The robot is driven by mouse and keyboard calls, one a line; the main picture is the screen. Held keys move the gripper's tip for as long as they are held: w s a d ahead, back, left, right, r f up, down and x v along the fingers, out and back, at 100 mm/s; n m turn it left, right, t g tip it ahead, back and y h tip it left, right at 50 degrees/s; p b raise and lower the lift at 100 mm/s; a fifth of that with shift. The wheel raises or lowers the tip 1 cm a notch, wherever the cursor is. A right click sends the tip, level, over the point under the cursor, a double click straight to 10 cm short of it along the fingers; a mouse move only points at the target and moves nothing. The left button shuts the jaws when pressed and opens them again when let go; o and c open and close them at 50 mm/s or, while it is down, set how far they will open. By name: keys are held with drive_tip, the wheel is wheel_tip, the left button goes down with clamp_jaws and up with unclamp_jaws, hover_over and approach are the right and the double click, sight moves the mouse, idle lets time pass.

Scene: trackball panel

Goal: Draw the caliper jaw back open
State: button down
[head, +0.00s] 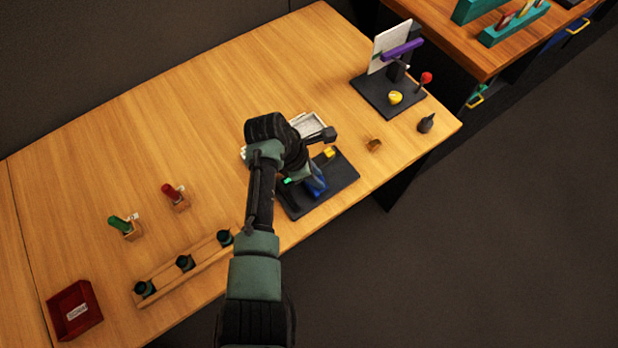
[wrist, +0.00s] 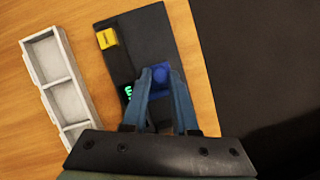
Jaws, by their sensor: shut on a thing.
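A dark board (head: 340,182) lies on the wooden table below my arm; it also shows in the wrist view (wrist: 150,40). A yellow block (wrist: 107,38) sits near its far left corner, and a small green display (wrist: 128,93) is at its left edge. My gripper (wrist: 160,82) is shut on a blue piece (wrist: 160,73) standing on the board. The fingers hide the sides and lower part of this piece. No part clearly reads as a caliper jaw, and I cannot tell whether the blue piece belongs to one.
A pale compartment tray (wrist: 60,85) lies left of the board. A small brown block (head: 373,145) and a dark stand with a purple bar (head: 402,49) are to the right. A wooden rack (head: 190,262) and a red tray (head: 75,310) are at left. The table edge is close to the board.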

drive_tip(key=shift+w+d, duration=0.2)
drive_tip(key=shift+d, duration=0.1)
drive_tip(key=shift+s+a+r, duration=0.1)
drive_tip(key=c, duration=1)
unclamp_jaws()
drive_tip(key=shift+a+r, duration=0.15)
drive_tip(key=shift+r, duration=0.1)
drive_tip(key=v, duration=1.2)
drive_tip(key=shift+r, duration=0.1)
